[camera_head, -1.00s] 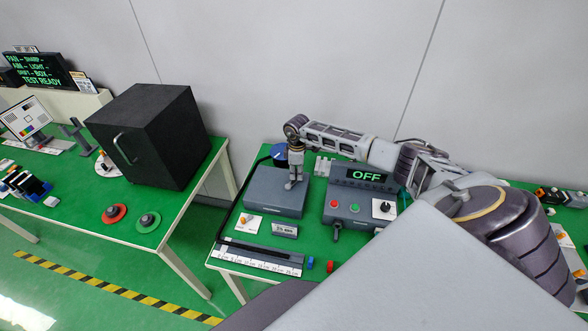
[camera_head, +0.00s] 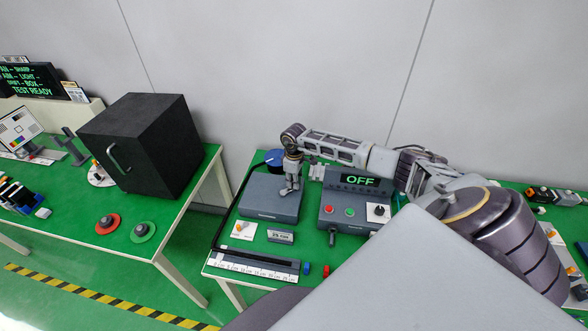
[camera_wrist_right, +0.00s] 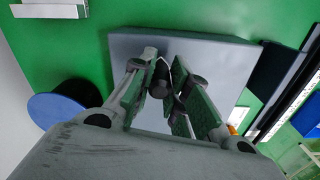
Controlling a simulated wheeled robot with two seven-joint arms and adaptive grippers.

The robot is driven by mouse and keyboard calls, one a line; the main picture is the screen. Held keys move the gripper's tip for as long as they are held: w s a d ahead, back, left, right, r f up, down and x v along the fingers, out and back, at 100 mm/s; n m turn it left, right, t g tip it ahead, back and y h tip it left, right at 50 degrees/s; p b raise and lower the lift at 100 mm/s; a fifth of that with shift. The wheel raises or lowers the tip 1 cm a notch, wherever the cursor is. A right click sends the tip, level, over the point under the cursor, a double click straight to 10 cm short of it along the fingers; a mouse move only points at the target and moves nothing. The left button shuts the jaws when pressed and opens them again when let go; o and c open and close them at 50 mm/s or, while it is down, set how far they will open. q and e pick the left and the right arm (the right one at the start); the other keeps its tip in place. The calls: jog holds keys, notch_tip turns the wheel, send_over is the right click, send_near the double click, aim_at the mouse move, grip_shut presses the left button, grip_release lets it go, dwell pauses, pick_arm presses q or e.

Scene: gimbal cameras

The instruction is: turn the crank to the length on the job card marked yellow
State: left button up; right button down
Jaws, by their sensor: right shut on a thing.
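My right gripper (camera_head: 288,187) reaches down onto the top of a grey box (camera_head: 258,199) on the green table. In the right wrist view its fingers (camera_wrist_right: 160,95) are shut on a dark round crank knob (camera_wrist_right: 158,80) above the box's pale top. The rest of the crank is mostly hidden by the fingers. A small display (camera_head: 280,236) in front of the box shows blurred figures ending in a unit. A ruler strip (camera_head: 255,268) lies along the table's front. I cannot make out a job card marked yellow. My left gripper is not in view.
A control box (camera_head: 350,205) with an OFF screen stands right of the grey box. A blue disc (camera_head: 274,158) is behind the grey box. A small switch card (camera_head: 243,230) and blue and red pegs (camera_head: 326,270) are near the front. A black cabinet (camera_head: 145,145) stands on the left table.

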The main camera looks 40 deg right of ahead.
jog(key=c, duration=1.3)
grip_release()
jog(key=shift+r, duration=6.05)
jog(key=shift+f, duration=0.1)
